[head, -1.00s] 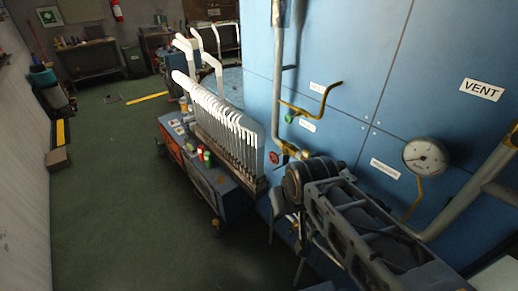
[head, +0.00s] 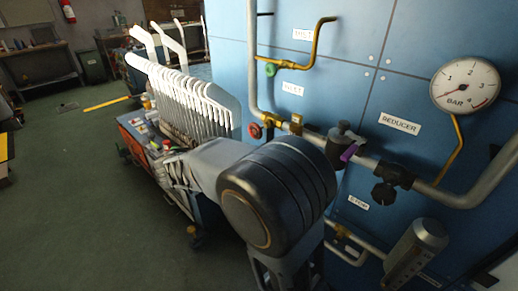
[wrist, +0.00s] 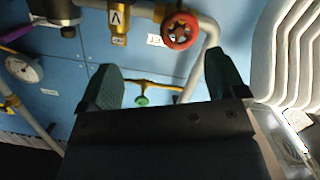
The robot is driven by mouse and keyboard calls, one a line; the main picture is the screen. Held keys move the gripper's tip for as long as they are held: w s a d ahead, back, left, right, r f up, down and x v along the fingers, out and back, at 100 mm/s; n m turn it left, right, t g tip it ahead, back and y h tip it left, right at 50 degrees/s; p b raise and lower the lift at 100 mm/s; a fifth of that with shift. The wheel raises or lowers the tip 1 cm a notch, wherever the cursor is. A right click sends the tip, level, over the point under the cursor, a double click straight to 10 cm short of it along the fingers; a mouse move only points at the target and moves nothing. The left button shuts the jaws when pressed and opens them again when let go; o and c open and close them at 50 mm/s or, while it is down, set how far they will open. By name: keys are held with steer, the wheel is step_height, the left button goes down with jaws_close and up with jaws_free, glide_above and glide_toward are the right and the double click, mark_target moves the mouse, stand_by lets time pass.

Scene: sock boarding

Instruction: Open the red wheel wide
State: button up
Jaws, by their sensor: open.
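The red wheel (head: 254,131) is a small round handwheel on a brass valve (head: 270,119) at the pipe low on the blue panel. In the wrist view the red wheel (wrist: 180,30) lies at the upper middle, above the gap between the fingers. My gripper (wrist: 163,72) is open and empty, with its two dark green fingers spread apart. The wheel is not between them and looks clear of both. In the head view my arm covers the space below the wheel, and I cannot make out the fingers there.
A green wheel (head: 270,69) on a brass pipe (head: 300,54) is above the red one. A gauge (head: 465,85) and a purple-handled valve (head: 348,153) are to the right. A rack of white sock boards (head: 185,92) stands close on the left. Open floor (head: 70,190) lies further left.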

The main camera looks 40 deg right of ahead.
mark_target(254, 133)
steer(key=w+d, duration=0.1)
steer(key=d, duration=0.3)
steer(key=w+d+h, duration=0.1)
steer(key=w+d, duration=0.1)
steer(key=d, duration=0.2)
steer(key=w+d+f+m+t+h, duration=0.1)
steer(key=w+d, duration=0.1)
steer(key=d, duration=0.2)
steer(key=shift+d, duration=0.4)
steer(key=c, duration=0.9)
